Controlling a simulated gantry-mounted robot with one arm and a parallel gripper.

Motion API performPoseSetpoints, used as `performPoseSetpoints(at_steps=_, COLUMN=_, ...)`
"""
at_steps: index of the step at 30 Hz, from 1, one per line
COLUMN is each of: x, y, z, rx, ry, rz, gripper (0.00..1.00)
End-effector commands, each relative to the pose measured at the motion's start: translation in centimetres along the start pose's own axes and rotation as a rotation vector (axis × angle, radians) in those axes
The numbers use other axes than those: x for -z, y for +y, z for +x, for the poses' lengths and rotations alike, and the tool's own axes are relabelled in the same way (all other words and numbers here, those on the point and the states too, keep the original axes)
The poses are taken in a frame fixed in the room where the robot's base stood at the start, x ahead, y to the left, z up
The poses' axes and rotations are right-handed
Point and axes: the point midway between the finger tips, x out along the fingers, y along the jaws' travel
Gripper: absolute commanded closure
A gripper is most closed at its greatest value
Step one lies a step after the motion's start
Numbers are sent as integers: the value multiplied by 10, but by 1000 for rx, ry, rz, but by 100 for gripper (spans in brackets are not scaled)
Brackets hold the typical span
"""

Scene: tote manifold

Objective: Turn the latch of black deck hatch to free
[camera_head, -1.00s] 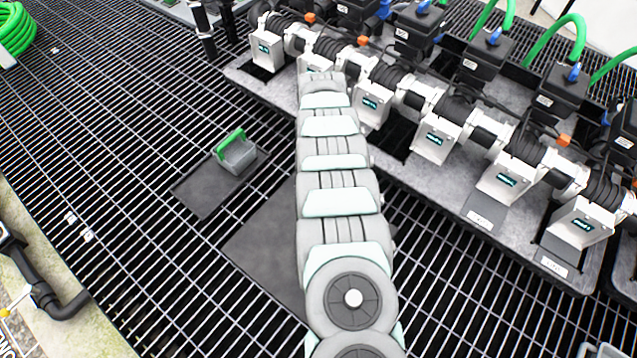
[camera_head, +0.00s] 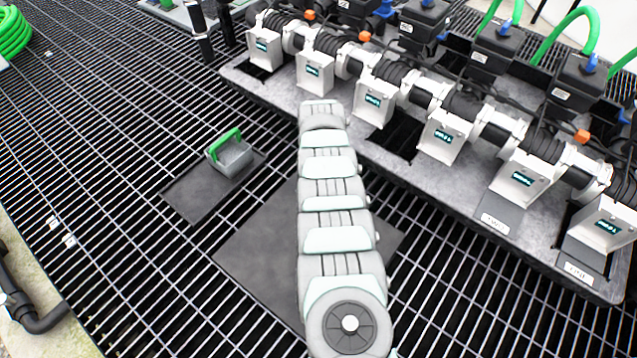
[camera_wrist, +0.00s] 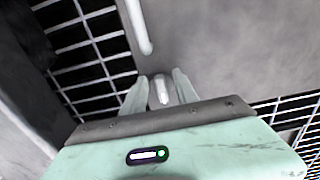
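A flat dark panel (camera_head: 262,258), which looks like the deck hatch, lies in the grating, partly hidden behind my arm. In the wrist view a smooth grey surface (camera_wrist: 235,60), probably the same panel, fills the middle and upper right. My gripper (camera_wrist: 160,88) is over it with its two fingers apart. A small pale upright piece (camera_wrist: 163,90), perhaps the latch, shows between the fingers, with a gap on each side. A pale rod (camera_wrist: 139,26) runs up from just beyond them. My gripper is hidden behind my arm in the head view.
A smaller dark panel (camera_head: 198,196) carries a grey block with a green handle (camera_head: 228,152). A row of white manifold brackets (camera_head: 445,136) on a grey base stands beyond my arm to the right. Open grating (camera_head: 130,255) lies at left.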

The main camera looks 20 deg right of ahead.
Motion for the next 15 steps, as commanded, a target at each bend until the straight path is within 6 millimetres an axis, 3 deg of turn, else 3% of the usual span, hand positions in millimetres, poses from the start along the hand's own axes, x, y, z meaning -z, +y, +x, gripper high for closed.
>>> performPoseSetpoints(at_steps=15, x=0, y=0, z=0, rx=0, ry=0, rz=0, gripper=100)
